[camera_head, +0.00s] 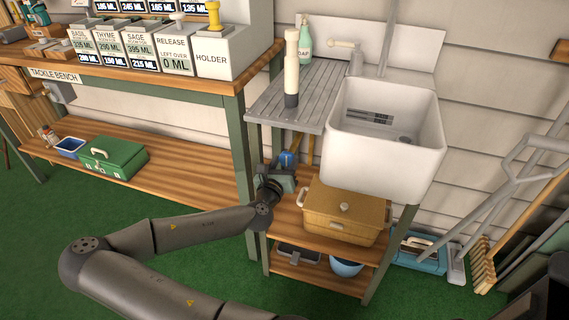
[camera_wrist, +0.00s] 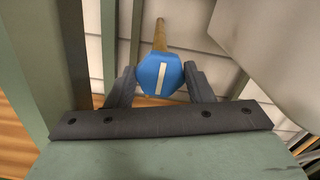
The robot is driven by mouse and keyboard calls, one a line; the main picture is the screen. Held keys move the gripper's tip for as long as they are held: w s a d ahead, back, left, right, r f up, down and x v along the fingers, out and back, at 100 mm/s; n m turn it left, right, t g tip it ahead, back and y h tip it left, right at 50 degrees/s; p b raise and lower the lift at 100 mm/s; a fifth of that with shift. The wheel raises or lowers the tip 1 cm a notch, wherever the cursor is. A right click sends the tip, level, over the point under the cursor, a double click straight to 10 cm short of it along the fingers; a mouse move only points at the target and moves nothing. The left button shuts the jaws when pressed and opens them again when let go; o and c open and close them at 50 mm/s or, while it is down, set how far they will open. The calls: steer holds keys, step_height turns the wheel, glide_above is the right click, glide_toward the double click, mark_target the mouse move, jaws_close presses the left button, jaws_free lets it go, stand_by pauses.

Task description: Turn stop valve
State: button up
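The stop valve shows as a blue handle (camera_wrist: 160,76) with a white stripe, in the middle of the wrist view. The stripe stands nearly upright in that picture. A brass-coloured pipe (camera_wrist: 159,35) runs from behind the handle. In the head view the blue handle (camera_head: 287,160) is under the sink's drainboard, left of the basin. My gripper (camera_wrist: 160,82) has one dark finger on each side of the handle, and both fingertips appear to touch its edges. In the head view my gripper (camera_head: 285,170) is at the valve and partly covers it.
The white sink basin (camera_head: 385,140) overhangs to the right of the valve. A green bench leg (camera_head: 241,150) stands close on the left. A tan lidded box (camera_head: 345,212) sits on the shelf below. A bottle (camera_head: 305,42) stands by the drainboard (camera_head: 320,90). Green floor is open in front.

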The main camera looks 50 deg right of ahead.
steer(key=shift+m, duration=0.3)
steer(key=m, duration=0.3)
steer(key=shift+s+m+p, duration=0.1)
steer(key=shift+m+p, duration=0.2)
steer(key=shift+p, duration=0.05)
steer(key=m, duration=0.3)
steer(key=shift+s+m, duration=0.1)
steer(key=shift+m, duration=0.2)
steer(key=m, duration=0.3)
steer(key=shift+f+m, duration=0.15)
steer(key=shift+m, duration=0.15)
steer(key=m, duration=0.3)
steer(key=shift+m, duration=0.4)
steer(key=m, duration=0.4)
steer(key=shift+f, duration=0.15)
steer(key=m, duration=0.4)
steer(key=shift+f+b, duration=0.1)
steer(key=shift+b, duration=0.3)
steer(key=m+b, duration=0.2)
steer(key=m, duration=0.4)
steer(key=shift+m, duration=0.4)
